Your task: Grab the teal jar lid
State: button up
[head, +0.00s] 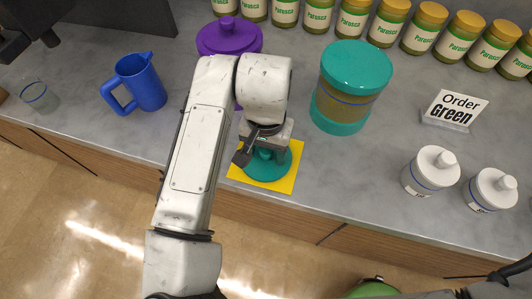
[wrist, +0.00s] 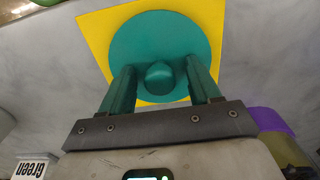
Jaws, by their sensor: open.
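The teal jar lid (head: 268,172) is a round disc with a knob, lying on a yellow square (head: 285,184) near the counter's front edge. In the wrist view the lid (wrist: 165,35) shows its round knob (wrist: 160,75) facing my gripper. My gripper (head: 262,153) is over the lid, and its arm hides part of it. In the wrist view my gripper (wrist: 161,85) is open, with one finger on each side of the knob and visible gaps between. A teal jar (head: 345,95) with a flat teal top and amber middle stands behind and to the right.
A purple jar (head: 229,36) stands behind my arm, and a blue jug (head: 140,83) and a glass (head: 38,96) are at left. Two white jars (head: 431,170) and an "Order Green" sign (head: 453,110) are at right.

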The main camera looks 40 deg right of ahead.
jog(key=c, duration=1.1)
